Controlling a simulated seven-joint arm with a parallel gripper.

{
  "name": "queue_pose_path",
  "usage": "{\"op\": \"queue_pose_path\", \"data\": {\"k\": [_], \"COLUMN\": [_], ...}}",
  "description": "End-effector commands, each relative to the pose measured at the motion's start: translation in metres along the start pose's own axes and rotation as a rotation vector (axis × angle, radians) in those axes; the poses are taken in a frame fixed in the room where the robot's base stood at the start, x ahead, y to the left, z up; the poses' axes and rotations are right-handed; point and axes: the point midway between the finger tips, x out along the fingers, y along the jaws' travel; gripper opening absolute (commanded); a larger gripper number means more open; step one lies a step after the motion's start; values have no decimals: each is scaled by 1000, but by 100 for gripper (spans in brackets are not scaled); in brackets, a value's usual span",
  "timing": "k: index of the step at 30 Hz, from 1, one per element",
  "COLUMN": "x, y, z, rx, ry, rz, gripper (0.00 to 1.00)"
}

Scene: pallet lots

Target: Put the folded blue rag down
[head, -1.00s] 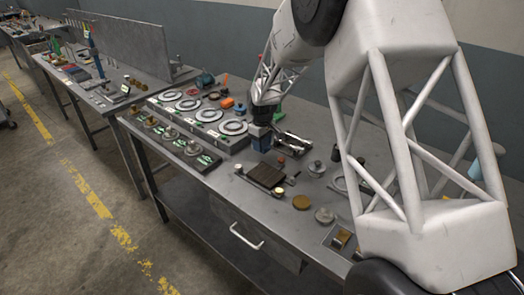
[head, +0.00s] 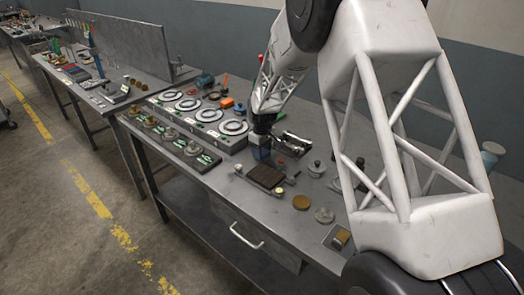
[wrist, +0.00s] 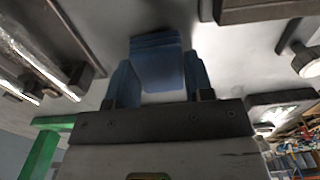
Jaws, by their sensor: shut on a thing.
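The folded blue rag (wrist: 157,62) shows in the wrist view between the two fingers of my gripper (wrist: 158,80). My gripper is shut on it. In the head view my gripper (head: 262,142) points down over the grey workbench (head: 222,185), with the blue of the fingers and rag (head: 262,153) just under the wrist. The rag is low, close to the bench top. I cannot tell whether it touches the surface. The fingers hide its sides.
A dark brown flat block (head: 266,177) lies just in front of the gripper. A panel of round dials (head: 208,117) stands to the left, and a metal fixture (head: 293,143) to the right. Round brass (head: 301,202) and grey (head: 324,215) pieces lie nearer the front edge.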

Motion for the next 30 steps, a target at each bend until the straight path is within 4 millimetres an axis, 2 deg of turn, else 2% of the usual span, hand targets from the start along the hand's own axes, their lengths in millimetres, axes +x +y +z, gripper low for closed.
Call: {"op": "queue_pose_path", "data": {"k": [5,6,10,23,30], "x": [3,3,3,-1,-21], "y": [0,0,0,0,0], "z": [0,0,0,0,0], "rx": [0,0,0,0,0], "ry": [-1,0,0,1,1], "rz": [0,0,0,1,1], "gripper": [29,52,72,73,73]}}
